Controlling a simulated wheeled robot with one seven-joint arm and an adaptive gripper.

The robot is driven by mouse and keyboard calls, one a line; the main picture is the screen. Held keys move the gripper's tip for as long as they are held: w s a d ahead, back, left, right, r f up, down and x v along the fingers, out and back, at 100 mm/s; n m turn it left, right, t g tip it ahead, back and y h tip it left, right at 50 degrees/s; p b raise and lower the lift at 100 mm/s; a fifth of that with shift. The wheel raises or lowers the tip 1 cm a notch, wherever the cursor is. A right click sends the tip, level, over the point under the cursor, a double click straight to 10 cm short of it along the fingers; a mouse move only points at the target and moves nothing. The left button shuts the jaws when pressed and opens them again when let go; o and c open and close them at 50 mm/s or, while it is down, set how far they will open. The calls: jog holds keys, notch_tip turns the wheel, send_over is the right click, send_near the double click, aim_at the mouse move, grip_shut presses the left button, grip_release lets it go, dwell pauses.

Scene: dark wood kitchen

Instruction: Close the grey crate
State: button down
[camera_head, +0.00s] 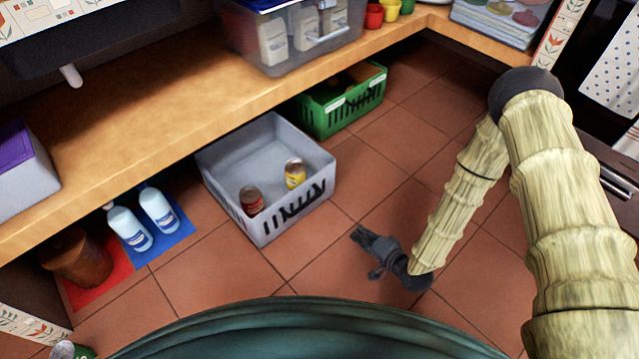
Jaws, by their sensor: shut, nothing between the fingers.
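The grey crate (225,164) stands on the tiled floor, partly under the wooden shelf. It is open at the top, with no lid on it. A dark red can (251,201) and a yellow can (295,173) stand inside it. My gripper (358,235) is low over the floor, to the right of the crate's front corner and apart from it. Its fingers are shut and empty, pointing left toward the crate.
A green crate (340,116) stands behind the grey one. Two white-blue bottles (129,229) stand at left, beside a brown pot (77,257). The wooden shelf (130,132) overhangs the crates' back side and carries a clear bin (300,52).

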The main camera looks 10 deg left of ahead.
jog(key=w+a+r+m+t+y, duration=0.2)
jog(key=w+a+r+y, duration=0.3)
jog(key=b, duration=0.6)
send_near(312, 178)
jog(key=x, duration=0.5)
jog(key=shift+w+a+f, duration=0.1)
jog(key=shift+w, duration=0.05)
jog(key=shift+x, duration=0.85)
